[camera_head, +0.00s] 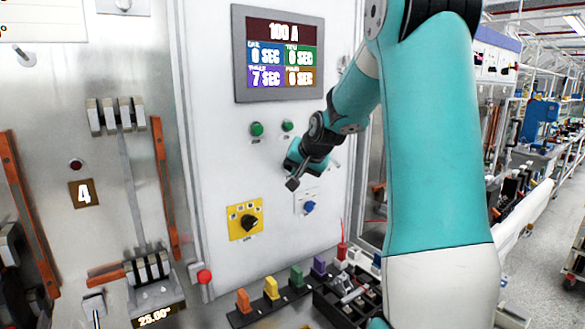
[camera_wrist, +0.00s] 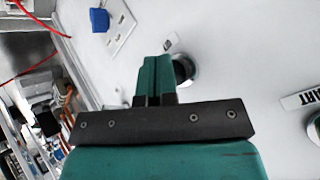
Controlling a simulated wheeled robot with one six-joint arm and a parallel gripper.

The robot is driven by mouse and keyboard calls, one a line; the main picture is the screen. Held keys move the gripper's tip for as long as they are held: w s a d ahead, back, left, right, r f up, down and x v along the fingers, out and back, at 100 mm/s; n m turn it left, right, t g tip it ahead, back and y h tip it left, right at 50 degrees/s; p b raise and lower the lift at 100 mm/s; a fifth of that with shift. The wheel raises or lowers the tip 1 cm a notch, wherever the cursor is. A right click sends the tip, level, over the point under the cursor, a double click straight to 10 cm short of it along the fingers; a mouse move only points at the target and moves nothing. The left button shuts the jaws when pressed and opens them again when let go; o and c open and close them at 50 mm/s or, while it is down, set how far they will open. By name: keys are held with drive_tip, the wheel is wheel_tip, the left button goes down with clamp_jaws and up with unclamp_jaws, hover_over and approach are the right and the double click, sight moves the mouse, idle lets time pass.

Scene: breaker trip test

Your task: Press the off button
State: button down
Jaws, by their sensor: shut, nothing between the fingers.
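My gripper (camera_head: 292,184) is shut and empty in front of the white control panel (camera_head: 215,150). In the wrist view its fingers (camera_wrist: 157,62) are together and point at the panel. Just right of the fingertips is a round button with a metal ring (camera_wrist: 187,68), partly hidden by the fingers. A small label (camera_wrist: 171,43) sits near it, too small to read for sure, so I cannot confirm it is the off button. In the head view my gripper hides this spot. I cannot tell whether the fingers touch the button.
Two green buttons (camera_head: 257,129) sit above my gripper on the panel. A yellow plate with a black knob (camera_head: 249,222) and a blue knob (camera_head: 309,207) are below. The display (camera_head: 279,55) reads 100 A. Coloured connectors (camera_head: 271,287) stand along the bottom.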

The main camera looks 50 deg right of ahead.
drive_tip(key=shift+w+d, duration=0.15)
drive_tip(key=shift+w, duration=0.35)
idle(0.6)
idle(0.3)
drive_tip(key=shift+s+a, duration=0.25)
drive_tip(key=shift+s, duration=0.65)
drive_tip(key=s, duration=0.2)
drive_tip(key=s+a+b, duration=0.1)
drive_tip(key=s, duration=0.2)
drive_tip(key=shift+b, duration=0.3)
drive_tip(key=shift+w+a, duration=0.1)
idle(0.4)
